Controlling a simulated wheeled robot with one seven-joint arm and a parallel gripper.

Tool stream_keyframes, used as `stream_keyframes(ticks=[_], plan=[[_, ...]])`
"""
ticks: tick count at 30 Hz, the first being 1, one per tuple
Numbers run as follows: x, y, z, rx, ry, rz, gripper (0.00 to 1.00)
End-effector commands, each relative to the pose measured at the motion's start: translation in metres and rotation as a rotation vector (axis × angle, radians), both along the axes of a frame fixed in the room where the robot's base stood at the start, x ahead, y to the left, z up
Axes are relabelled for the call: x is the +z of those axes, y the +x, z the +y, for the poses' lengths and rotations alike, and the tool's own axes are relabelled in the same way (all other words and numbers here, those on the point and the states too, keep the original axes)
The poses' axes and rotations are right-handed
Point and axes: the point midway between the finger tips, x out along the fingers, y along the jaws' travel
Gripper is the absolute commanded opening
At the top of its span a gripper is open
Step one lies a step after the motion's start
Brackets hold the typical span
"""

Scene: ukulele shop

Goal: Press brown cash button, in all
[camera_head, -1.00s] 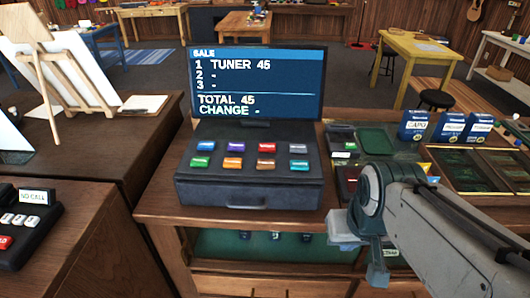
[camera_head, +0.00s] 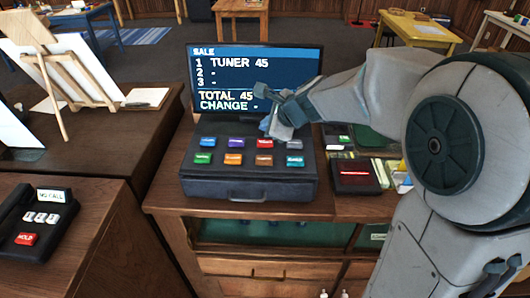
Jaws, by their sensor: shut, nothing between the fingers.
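The cash register (camera_head: 248,190) stands on a wooden counter, with two rows of coloured buttons on its top. The brown button (camera_head: 264,160) is in the front row, between the orange button (camera_head: 233,159) and the teal button (camera_head: 295,161). The screen (camera_head: 230,75) reads TUNER 45, TOTAL 45, and CHANGE with a dash. My gripper (camera_head: 268,124) is shut and empty. In the picture it lies over the screen's lower right, just behind the red button (camera_head: 265,143), apart from the brown one. Its exact height is hard to tell.
A small dark device with a red display (camera_head: 354,174) sits right of the register. My arm covers much of the counter's right side. A phone with a red HOLD button (camera_head: 26,239) is on the left counter. An easel (camera_head: 62,60) stands behind it.

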Motion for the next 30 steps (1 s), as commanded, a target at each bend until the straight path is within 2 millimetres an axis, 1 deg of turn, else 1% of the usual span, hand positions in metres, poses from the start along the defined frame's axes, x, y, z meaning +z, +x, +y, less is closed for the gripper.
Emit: stream_keyframes(ticks=[8,14,20,30], plan=[[-0.001,-0.001,0.0,0.003,-0.002,-0.001,0.0],[-0.01,-0.001,0.0,0.003,-0.004,-0.001,0.0],[-0.032,-0.001,-0.001,0.003,-0.004,-0.001,0.0],[-0.077,-0.001,-0.001,0.003,-0.004,-0.001,0.0]])
